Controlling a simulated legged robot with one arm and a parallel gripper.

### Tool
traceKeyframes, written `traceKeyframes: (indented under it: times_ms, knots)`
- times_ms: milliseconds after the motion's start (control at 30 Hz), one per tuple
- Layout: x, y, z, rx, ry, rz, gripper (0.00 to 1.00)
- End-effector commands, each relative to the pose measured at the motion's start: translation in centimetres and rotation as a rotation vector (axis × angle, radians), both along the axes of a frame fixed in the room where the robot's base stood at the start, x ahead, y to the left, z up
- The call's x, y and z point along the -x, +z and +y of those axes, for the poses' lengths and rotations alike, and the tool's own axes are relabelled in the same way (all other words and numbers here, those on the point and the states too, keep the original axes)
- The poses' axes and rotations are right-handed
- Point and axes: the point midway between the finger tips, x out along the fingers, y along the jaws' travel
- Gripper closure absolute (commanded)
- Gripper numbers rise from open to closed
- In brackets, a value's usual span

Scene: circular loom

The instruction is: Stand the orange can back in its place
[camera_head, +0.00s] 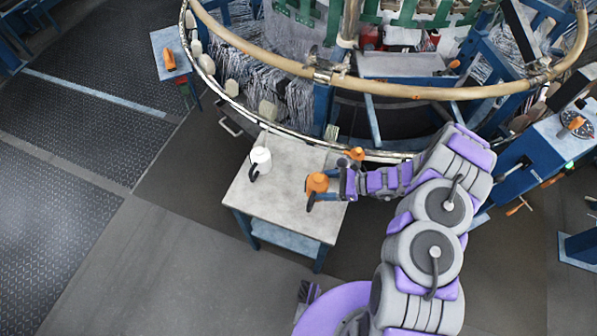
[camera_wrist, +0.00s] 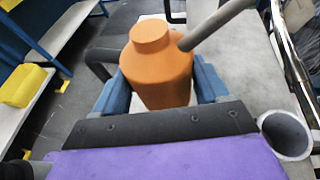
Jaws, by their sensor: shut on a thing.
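The orange can (camera_head: 317,183) is between the fingers of my gripper (camera_head: 325,190), over the right part of the grey table (camera_head: 285,215). In the wrist view the orange can (camera_wrist: 157,70) looks upright, with its neck up, a grey spout to the upper right and a dark handle at left. The blue fingers of my gripper (camera_wrist: 160,92) are shut on its body from both sides. The can's base is hidden, so I cannot tell whether it touches the table top.
A white can (camera_head: 260,157) with a dark handle stands on the table's left part. Another orange item (camera_head: 356,153) is near the table's back right corner. The circular loom (camera_head: 400,92) rises behind. The table's front left part is clear. A yellow bin (camera_wrist: 25,85) is at left.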

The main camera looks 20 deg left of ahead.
Motion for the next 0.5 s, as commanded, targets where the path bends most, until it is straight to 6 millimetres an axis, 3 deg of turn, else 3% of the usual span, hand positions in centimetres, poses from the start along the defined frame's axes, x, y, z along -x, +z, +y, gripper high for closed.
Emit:
traceKeyframes:
  times_ms: [300, 500]
  knots:
    - [-3.8, -1.0, 6.6, 0.002, 0.002, -0.003, 1.0]
    - [-5.3, -1.1, 8.9, 0.003, -0.002, -0.002, 1.0]
